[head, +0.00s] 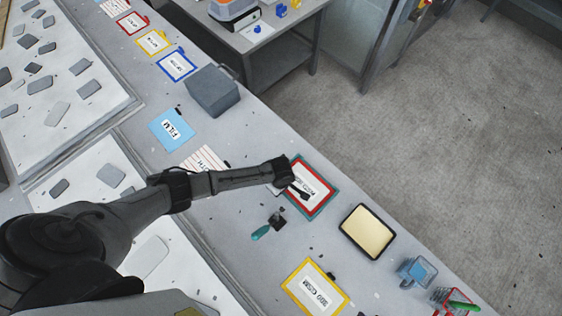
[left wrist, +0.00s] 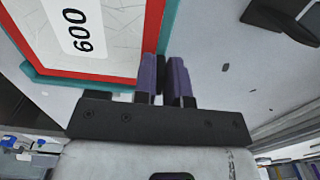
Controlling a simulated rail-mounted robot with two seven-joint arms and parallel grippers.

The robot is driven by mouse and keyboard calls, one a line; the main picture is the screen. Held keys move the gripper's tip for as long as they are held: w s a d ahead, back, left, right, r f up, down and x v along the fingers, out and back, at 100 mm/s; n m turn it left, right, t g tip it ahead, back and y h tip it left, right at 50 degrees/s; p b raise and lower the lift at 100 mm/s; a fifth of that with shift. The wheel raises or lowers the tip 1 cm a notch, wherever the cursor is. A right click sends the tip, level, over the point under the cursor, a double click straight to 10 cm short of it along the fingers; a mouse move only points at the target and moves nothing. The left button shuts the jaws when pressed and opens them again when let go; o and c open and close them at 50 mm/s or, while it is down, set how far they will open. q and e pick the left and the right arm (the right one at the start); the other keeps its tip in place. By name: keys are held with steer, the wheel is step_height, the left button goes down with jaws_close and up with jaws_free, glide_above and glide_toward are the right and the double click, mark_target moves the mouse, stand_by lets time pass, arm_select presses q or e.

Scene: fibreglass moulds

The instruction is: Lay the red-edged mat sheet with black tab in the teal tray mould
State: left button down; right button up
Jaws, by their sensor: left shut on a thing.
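The red-edged mat sheet (head: 309,178) is over the teal tray mould (head: 313,218), whose rim shows around it. In the left wrist view the sheet (left wrist: 112,45) has a white label reading 600, and the teal rim (left wrist: 80,83) shows beyond its red edge. My left gripper (head: 301,192) is at the sheet's near side. In the left wrist view its two fingers (left wrist: 165,65) are close together on a dark piece that looks like the sheet's black tab, mostly hidden between them. I cannot tell whether the sheet rests on the tray floor. My right gripper is not in view.
A dark-rimmed tray with cream inside (head: 368,231) and a yellow-edged sheet (head: 315,288) lie nearby. A teal-handled brush (head: 264,230) lies left of the mould. A blue FILM sheet (head: 172,129) and grey box (head: 212,91) stand farther back. A blue jug (head: 415,271) is at right.

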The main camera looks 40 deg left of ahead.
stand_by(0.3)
arm_select(q)
steer(key=c, duration=1.1)
jaws_free()
step_height(320, 180, up, 14)
steer(key=p, duration=0.1)
steer(key=shift+p, duration=0.3)
steer(key=shift+f, duration=0.1)
